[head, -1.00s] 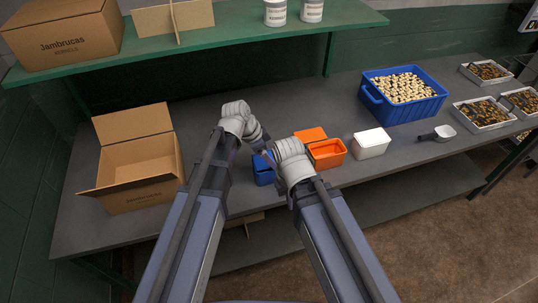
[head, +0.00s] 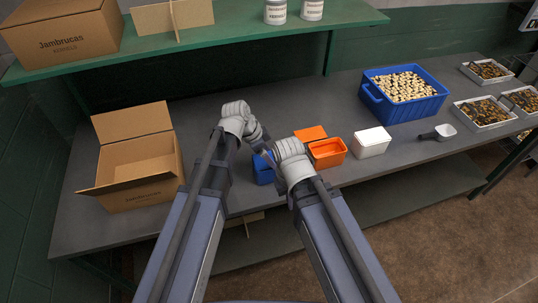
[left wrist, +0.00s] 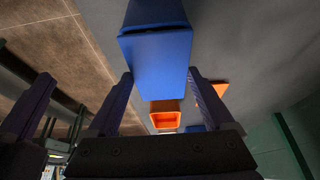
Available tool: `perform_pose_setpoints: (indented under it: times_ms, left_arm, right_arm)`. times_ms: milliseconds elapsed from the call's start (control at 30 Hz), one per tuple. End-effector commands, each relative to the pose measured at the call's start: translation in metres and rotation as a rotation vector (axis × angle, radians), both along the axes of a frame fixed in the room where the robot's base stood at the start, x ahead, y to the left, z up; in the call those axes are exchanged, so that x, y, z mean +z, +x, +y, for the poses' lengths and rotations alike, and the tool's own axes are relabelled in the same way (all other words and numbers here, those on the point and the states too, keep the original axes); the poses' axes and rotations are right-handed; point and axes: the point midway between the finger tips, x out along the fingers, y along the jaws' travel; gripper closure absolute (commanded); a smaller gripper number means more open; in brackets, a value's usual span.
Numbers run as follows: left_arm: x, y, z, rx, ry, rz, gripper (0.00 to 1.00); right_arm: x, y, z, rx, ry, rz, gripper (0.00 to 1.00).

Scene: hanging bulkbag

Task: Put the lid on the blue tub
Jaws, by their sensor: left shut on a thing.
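The blue tub (head: 263,175) stands on the bench between my two wrists, partly hidden by them in the head view. In the left wrist view the blue tub (left wrist: 155,13) is at the top edge. A flat blue panel, which looks like the lid (left wrist: 160,58), is between the fingers of my left gripper (left wrist: 160,74). A dark gap shows between panel and tub; whether they touch is unclear. My left gripper is shut on it. My right wrist is right of the tub in the head view; its fingers are hidden.
Right of my right wrist are an orange tub (head: 328,153), an orange lid (head: 310,133) and a white box (head: 371,142). An open carton (head: 139,167) stands left. A blue crate (head: 412,110), scoop (head: 440,132) and trays are farther right. A green shelf (head: 240,36) overhangs the back.

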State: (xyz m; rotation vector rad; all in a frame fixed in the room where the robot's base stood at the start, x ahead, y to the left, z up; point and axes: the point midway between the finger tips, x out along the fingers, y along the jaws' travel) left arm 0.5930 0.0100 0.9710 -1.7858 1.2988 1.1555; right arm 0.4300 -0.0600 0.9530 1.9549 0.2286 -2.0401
Motion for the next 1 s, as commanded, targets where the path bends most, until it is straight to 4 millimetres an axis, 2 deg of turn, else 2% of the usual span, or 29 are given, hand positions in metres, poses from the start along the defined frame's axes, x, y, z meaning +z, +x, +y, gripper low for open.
perform_pose_setpoints:
  times_ms: [933, 967, 1000]
  left_arm:
    - [-0.0039, -0.0012, 0.0003, -0.002, 0.003, 0.003, 0.67]
    - [-0.0040, -0.0012, 0.0004, -0.002, 0.003, 0.003, 0.11]
    - [-0.0041, -0.0013, 0.0004, -0.002, 0.003, 0.003, 0.06]
  right_arm:
    - [-0.0036, 0.0000, 0.0000, 0.000, 0.000, 0.000, 1.00]
    - [-0.0036, 0.0000, 0.0000, 0.000, 0.000, 0.000, 1.00]
    - [-0.0036, 0.0000, 0.0000, 0.000, 0.000, 0.000, 1.00]
